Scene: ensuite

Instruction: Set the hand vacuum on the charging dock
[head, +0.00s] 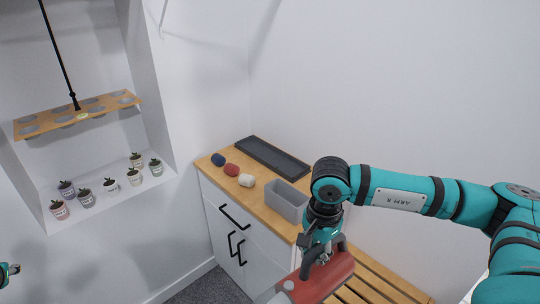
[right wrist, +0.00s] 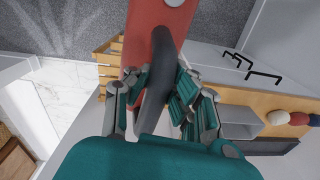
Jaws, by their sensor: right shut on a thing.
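The hand vacuum (head: 334,277) has a red body, a grey nose and a dark handle. My right gripper (head: 322,256) is shut on the handle from above. The vacuum hangs at the bottom of the head view, in front of a slatted wooden bench. In the right wrist view the fingers (right wrist: 155,92) close around the dark handle, and the red body (right wrist: 175,18) lies beyond. Nothing in view is clearly a charging dock; a dark shallow tray (head: 272,158) lies on the cabinet top. A small teal part of my left arm (head: 8,271) shows at the left edge; its jaws are unclear.
The wooden-topped cabinet (head: 210,170) holds a grey open bin (head: 286,201) and blue, red and white rolled items (head: 232,170). The slatted bench (head: 372,286) is at lower right. A niche ledge with several potted plants (head: 110,185) is at left, under a hanging wooden board (head: 60,119).

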